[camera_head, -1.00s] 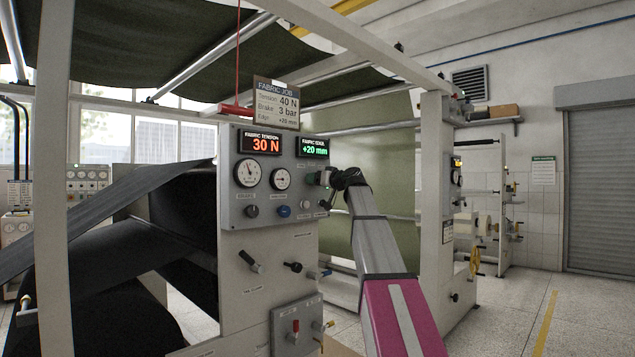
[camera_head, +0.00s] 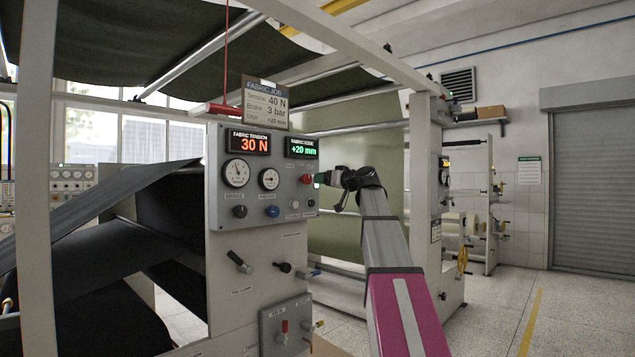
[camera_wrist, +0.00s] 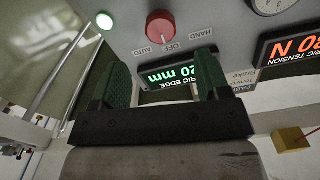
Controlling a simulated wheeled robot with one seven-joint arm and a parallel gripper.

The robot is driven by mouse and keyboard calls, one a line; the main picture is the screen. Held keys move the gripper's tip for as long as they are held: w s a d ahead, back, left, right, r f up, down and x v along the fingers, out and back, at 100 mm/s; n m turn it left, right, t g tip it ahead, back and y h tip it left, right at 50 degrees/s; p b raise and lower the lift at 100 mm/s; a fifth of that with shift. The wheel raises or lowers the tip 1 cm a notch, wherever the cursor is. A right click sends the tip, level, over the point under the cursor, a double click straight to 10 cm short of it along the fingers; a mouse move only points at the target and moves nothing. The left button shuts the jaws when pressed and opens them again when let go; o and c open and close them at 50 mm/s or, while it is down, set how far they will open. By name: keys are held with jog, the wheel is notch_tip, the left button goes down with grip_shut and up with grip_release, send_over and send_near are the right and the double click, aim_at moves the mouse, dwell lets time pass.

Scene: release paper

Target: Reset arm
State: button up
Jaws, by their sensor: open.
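My arm reaches up from the bottom of the head view. My gripper (camera_head: 321,178) is at the right edge of the grey control panel (camera_head: 222,198), beside a red knob (camera_head: 306,179). In the wrist view the two green fingers of my gripper (camera_wrist: 163,85) stand well apart with nothing held between them. The red knob (camera_wrist: 160,27) shows beyond the fingertips, with AUTO, OFF and HAND labels around it. The green "+20 mm" display (camera_wrist: 168,77) shows between the fingers. Whether a finger touches the panel cannot be told.
The red tension display (camera_head: 249,142) reads 30 N. A job card (camera_head: 265,102) above says 40 N, 3 bar, +20 mm. A white frame post (camera_head: 424,200) stands right of my arm. Dark fabric (camera_head: 95,195) runs at left. Open floor (camera_head: 510,315) lies at right.

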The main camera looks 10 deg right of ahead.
jog(key=shift+s+d, duration=0.25)
jog(key=shift+s, duration=0.15)
jog(key=s+a+f+m+g+h, duration=0.1)
jog(key=a+f+g+h, duration=0.1)
jog(key=f, duration=1.2)
jog(key=s+a+f+m+g+h, duration=0.1)
jog(key=a+f+g, duration=0.15)
jog(key=f, duration=1.15)
jog(key=s+a+f+m+g+h, duration=0.1)
jog(key=s+f+g+h, duration=0.1)
jog(key=f, duration=1.3)
jog(key=s+f+m+g+h, duration=0.1)
jog(key=s+f+g, duration=0.3)
jog(key=s+f, duration=0.8)
jog(key=s+f+m+g+h, duration=0.1)
jog(key=s+f+g+h, duration=0.3)
jog(key=s+f, duration=0.8)
notch_tip(320, 180, down, 8)
jog(key=shift+s+a+h, duration=0.25)
jog(key=shift+a+h, duration=0.05)
jog(key=shift+a, duration=0.1)
